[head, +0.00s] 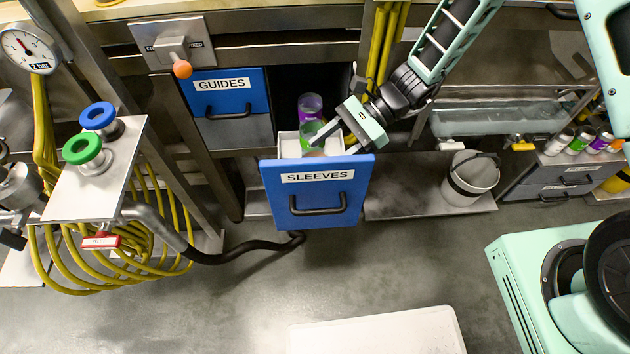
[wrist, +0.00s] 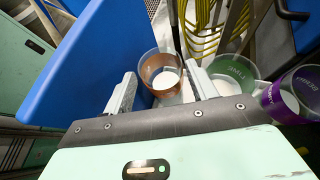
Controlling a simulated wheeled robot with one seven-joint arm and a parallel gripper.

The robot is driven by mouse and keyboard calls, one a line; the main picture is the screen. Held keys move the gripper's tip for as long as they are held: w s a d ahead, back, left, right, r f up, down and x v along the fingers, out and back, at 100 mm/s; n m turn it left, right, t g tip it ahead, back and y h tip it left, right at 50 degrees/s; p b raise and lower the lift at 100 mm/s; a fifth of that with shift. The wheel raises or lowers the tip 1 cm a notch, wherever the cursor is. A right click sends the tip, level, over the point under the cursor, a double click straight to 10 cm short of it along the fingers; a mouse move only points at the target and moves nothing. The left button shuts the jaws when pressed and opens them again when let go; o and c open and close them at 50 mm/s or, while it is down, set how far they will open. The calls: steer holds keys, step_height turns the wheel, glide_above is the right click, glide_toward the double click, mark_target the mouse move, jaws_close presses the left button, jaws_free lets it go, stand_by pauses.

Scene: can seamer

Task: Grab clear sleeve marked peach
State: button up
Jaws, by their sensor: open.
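In the wrist view a clear sleeve with an orange-peach band (wrist: 160,72) stands in the drawer, just beyond and between my two fingertips; its marking cannot be read. A clear sleeve with a green band (wrist: 235,75) stands right of my right finger, and one with a purple band (wrist: 283,98) is at the far right. In the head view my gripper (head: 334,136) reaches into the open drawer labelled SLEEVES (head: 318,205). It is open and empty.
The blue drawer front is close on the left in the wrist view. In the head view a shut drawer labelled GUIDES (head: 222,85) is up and left. A white bucket (head: 470,178) and several cans (head: 580,140) stand to the right. Yellow hoses (head: 385,45) hang behind.

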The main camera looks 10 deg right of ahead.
steer(key=shift+x, duration=1.1)
steer(key=c, duration=1)
steer(key=shift+c, duration=0.2)
steer(key=shift+r, duration=0.15)
